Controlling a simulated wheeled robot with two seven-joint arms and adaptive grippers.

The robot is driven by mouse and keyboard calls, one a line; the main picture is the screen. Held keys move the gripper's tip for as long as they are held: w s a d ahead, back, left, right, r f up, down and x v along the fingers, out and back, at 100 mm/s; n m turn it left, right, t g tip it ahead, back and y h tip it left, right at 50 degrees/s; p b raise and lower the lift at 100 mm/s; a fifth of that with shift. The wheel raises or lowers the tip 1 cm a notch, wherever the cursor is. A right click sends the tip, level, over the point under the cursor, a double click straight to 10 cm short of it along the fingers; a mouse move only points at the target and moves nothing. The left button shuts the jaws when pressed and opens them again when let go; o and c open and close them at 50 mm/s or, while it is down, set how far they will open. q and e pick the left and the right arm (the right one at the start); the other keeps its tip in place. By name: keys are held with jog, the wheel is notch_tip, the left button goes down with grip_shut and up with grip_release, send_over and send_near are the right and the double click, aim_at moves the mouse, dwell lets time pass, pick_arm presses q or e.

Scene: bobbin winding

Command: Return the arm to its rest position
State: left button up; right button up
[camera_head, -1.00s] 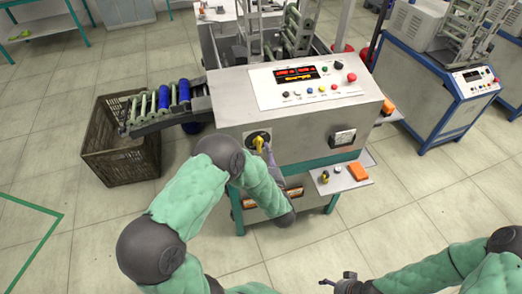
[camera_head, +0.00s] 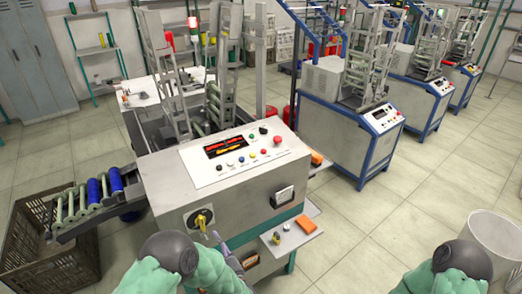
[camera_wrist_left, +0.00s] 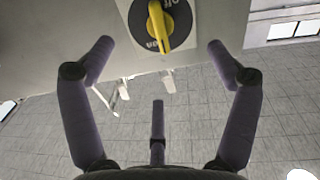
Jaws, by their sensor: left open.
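My left arm (camera_head: 158,275) comes in at the bottom of the head view. Its left gripper (camera_head: 218,241) is just in front of the machine's front panel, a little right of and below the yellow rotary switch (camera_head: 202,218). In the left wrist view the gripper (camera_wrist_left: 157,62) has its purple fingers spread apart with nothing between them. The yellow switch knob (camera_wrist_left: 157,22) shows beyond the fingertips, apart from them. My right arm (camera_head: 455,272) shows at the bottom right; its gripper is out of the picture.
The winding machine (camera_head: 165,165) stands close in front, with a control panel (camera_head: 232,150) and a small shelf (camera_head: 287,240) sticking out. A brown crate (camera_head: 45,262) is at the left under a bobbin chute (camera_head: 85,208). A white bin (camera_head: 492,240) stands at the right. Floor beyond the shelf is clear.

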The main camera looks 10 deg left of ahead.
pick_arm(q)
jog(key=d+f+m+g+h, duration=0.25)
jog(key=d+f+h, duration=0.2)
jog(key=f, duration=0.35)
jog(key=d+f+m+g+h, duration=0.1)
jog(key=d+f+m+h, duration=0.25)
jog(key=f+h, duration=0.35)
jog(key=s+d+f+m+g+h, duration=0.1)
jog(key=s+d+f+g, duration=0.3)
jog(key=s, duration=0.5)
jog(key=s+d+f+m+g+h, duration=0.2)
jog(key=s+d+f+g+h, duration=0.2)
jog(key=s, duration=0.5)
jog(key=shift+s+d+f+g, duration=0.35)
jog(key=shift+d+f+g, duration=0.05)
jog(key=shift+d+g, duration=0.05)
